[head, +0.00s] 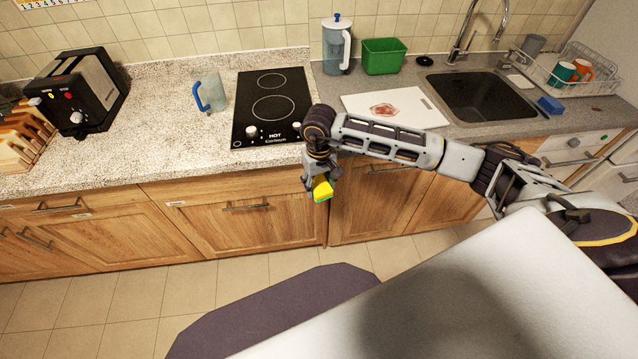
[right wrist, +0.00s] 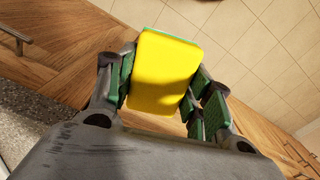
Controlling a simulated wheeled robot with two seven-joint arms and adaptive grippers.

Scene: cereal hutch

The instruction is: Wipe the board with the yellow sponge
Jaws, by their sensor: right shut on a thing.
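The yellow sponge (head: 322,187) has a green layer and is held in my right gripper (head: 320,180), in front of the cabinet doors and below the counter edge. In the right wrist view the sponge (right wrist: 163,72) fills the space between the fingers of my right gripper (right wrist: 165,85), which is shut on it. The white board (head: 420,106) lies flat on the counter between the hob and the sink, with a reddish stain (head: 384,109) on its left part. The sponge is apart from the board, nearer to me and to its left. My left gripper is not in view.
The black hob (head: 272,112) is left of the board, and the sink (head: 480,97) is right of it. A lidded pitcher (head: 336,50) and a green tub (head: 384,57) stand behind the board. A dish rack (head: 572,75) and blue sponge (head: 550,105) are at the right.

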